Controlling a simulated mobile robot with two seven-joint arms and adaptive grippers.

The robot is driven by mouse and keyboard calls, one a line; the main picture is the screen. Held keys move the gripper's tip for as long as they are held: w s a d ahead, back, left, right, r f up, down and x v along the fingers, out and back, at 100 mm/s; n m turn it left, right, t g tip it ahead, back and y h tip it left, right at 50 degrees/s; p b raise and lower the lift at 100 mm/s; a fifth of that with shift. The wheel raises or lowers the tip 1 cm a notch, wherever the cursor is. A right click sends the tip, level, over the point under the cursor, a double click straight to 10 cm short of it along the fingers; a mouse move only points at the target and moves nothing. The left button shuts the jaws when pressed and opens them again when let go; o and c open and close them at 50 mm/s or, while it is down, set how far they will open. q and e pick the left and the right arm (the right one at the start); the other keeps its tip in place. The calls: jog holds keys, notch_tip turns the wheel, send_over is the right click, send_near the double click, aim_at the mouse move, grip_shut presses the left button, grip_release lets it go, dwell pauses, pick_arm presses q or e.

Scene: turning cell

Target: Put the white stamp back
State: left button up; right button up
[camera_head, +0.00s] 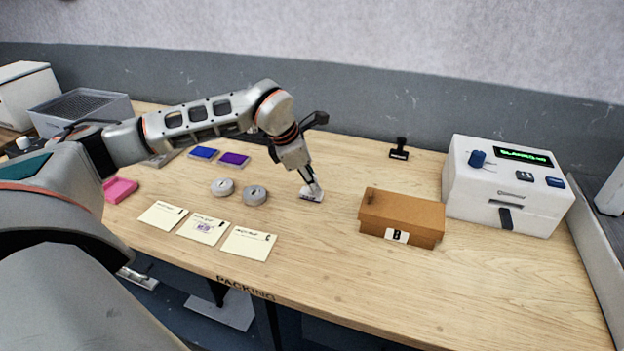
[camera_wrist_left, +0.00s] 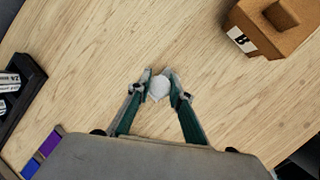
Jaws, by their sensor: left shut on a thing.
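My left gripper (camera_head: 313,186) reaches down over the middle of the table, left of the brown box. It is shut on the white stamp (camera_head: 310,195), whose pale base shows below the fingertips, on or just above the wood; I cannot tell which. A black stamp (camera_head: 399,150) stands apart at the back of the table. My right gripper is not in view.
A brown box (camera_head: 402,211) labelled B and a white machine (camera_head: 507,184) stand to the right. Blue (camera_head: 203,153) and purple (camera_head: 233,159) pads, two grey round pieces (camera_head: 239,191) and several cards (camera_head: 248,243) lie left. A dark tray (camera_wrist_left: 27,91) shows in the wrist view.

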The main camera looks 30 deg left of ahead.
pick_arm(q)
jog(key=shift+f, duration=0.1)
jog(key=o, duration=0.9)
jog(key=shift+s+r, duration=0.15)
jog(key=shift+r, duration=0.5)
jog(key=v, duration=1.1)
jog(key=shift+r, duration=0.1)
jog(key=shift+a, duration=0.1)
